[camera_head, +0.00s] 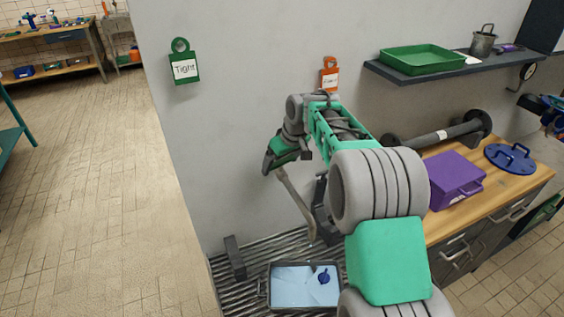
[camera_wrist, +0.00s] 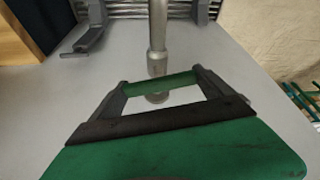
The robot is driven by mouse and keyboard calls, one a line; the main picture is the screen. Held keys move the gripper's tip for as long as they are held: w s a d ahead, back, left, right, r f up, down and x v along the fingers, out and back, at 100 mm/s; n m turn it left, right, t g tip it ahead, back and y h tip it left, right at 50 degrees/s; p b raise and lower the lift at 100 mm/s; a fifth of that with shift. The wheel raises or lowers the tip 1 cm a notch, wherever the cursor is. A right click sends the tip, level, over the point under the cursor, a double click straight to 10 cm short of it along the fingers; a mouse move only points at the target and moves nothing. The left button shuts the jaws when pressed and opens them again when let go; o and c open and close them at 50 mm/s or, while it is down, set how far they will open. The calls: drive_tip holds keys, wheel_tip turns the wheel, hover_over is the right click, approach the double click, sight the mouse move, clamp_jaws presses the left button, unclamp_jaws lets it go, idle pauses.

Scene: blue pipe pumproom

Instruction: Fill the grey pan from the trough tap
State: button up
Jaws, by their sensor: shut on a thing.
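My gripper (camera_head: 277,158) is up at the wall above the trough. In the wrist view my gripper (camera_wrist: 160,92) has its fingers around a green bar (camera_wrist: 160,83), apparently the tap's handle, at the near end of a grey pipe. The grey tap pipe (camera_head: 298,203) slants down from my gripper in the head view; it also shows in the wrist view (camera_wrist: 157,35). The grey pan (camera_head: 274,306) sits flat on the ribbed trough (camera_head: 238,297). Light blue, water-like content covers its inside, with a small dark blue thing (camera_head: 323,277) there. I cannot make out a stream.
A wooden bench (camera_head: 450,227) at right bears a purple box (camera_head: 453,180), a blue lid (camera_head: 510,158) and a grey bar. A shelf (camera_head: 430,75) above holds a green tray (camera_head: 422,58) and a pot (camera_head: 482,41). The tiled floor at left is clear.

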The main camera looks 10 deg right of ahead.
drive_tip(key=o, duration=1.1)
drive_tip(key=shift+r, duration=0.1)
drive_tip(key=b+v, duration=0.1)
drive_tip(key=v, duration=0.6)
drive_tip(key=shift+s+d+r, duration=0.15)
drive_tip(key=shift+r, duration=0.15)
